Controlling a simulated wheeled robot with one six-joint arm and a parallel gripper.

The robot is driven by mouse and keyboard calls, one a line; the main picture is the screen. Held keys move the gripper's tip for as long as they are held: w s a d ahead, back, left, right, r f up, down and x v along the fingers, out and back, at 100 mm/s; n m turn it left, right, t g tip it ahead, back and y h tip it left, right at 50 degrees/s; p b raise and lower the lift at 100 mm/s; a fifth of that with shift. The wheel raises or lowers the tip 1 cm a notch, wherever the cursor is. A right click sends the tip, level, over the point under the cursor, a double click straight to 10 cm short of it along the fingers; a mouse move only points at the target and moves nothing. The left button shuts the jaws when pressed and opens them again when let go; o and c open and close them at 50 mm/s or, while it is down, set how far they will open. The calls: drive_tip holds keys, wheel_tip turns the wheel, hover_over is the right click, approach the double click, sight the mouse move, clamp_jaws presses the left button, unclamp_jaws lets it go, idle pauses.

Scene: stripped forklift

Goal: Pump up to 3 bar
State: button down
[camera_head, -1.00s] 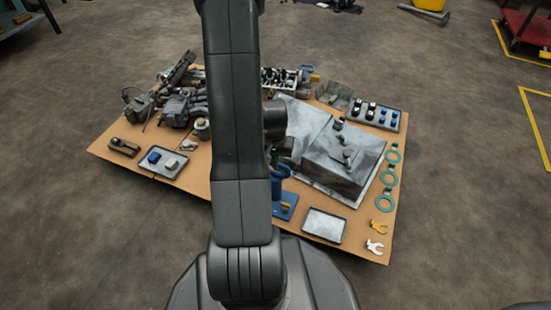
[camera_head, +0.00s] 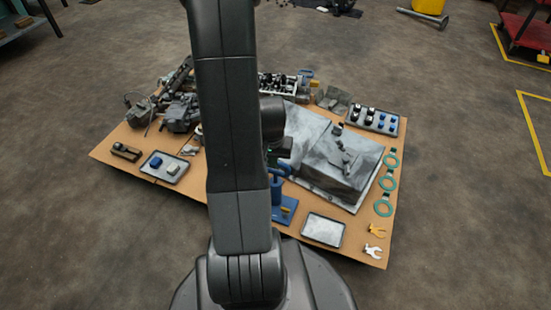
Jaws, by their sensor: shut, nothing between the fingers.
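A blue hand pump (camera_head: 288,207) stands on the cardboard-coloured sheet near the middle, partly hidden behind my arm. Its blue handle (camera_head: 284,171) shows at the top, with a small yellow part by its base. My gripper (camera_head: 281,157) is small and dark, just above the pump handle. It is shut with nothing held. Whether the fingers touch the handle cannot be made out. No pressure reading can be read.
A grey block on a plate (camera_head: 341,165) stands right of the pump. An empty grey tray (camera_head: 323,230) lies in front. Green rings (camera_head: 387,183) and small clips (camera_head: 375,240) lie along the right edge. Dark machine parts fill the left back. A tray with blocks (camera_head: 164,168) lies left.

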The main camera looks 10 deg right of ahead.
wheel_tip(320, 180, up, 8)
drive_tip(key=p, duration=0.2)
drive_tip(key=shift+s+a+p, duration=0.15)
drive_tip(key=shift+s+p, duration=0.25)
